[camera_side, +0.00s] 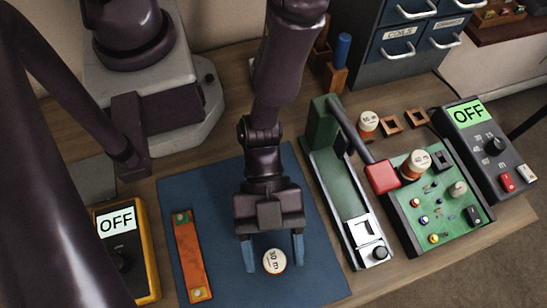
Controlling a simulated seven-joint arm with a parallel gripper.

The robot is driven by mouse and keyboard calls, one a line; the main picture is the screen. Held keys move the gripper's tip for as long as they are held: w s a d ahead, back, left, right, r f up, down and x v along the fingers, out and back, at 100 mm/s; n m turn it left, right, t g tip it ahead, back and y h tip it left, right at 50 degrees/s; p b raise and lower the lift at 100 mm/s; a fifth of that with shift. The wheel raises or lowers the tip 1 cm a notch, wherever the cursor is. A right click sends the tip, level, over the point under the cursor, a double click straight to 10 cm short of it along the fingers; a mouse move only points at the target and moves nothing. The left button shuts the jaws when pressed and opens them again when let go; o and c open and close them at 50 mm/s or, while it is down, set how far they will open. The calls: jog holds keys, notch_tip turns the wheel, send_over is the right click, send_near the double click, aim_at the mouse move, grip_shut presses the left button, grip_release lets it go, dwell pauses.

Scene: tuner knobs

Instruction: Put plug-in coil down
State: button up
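A cream-topped plug-in coil (274,261), its label reading about "30 m", is on the blue mat (320,283) at the front of the bench. My gripper (273,252) points down over the mat, its two blue fingers on either side of this coil. A gap shows between the coil and each finger, so the gripper looks open. Another coil (415,164) stands on the green circuit board (410,213). A third coil (367,122) stands behind it at the wooden holders. The undersides of the coils are hidden.
Two empty square wooden holders (391,124) (416,118) sit behind the board. A green instrument with a red-ended lever (382,177) stands right of the mat. An orange strip (192,255) lies on the mat's left. Meters reading OFF (117,222) (468,114) flank the area.

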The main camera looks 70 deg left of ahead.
jog(key=shift+w+f, duration=0.1)
jog(key=shift+f, duration=0.4)
jog(key=shift+r, duration=0.5)
jog(key=v, duration=0.6)
jog(key=shift+w+a+r, duration=0.1)
jog(key=shift+a+r, duration=0.15)
jog(key=shift+r, duration=0.05)
jog(key=shift+o, duration=0.5)
jog(key=shift+a+r, duration=0.2)
jog(key=shift+a, duration=0.2)
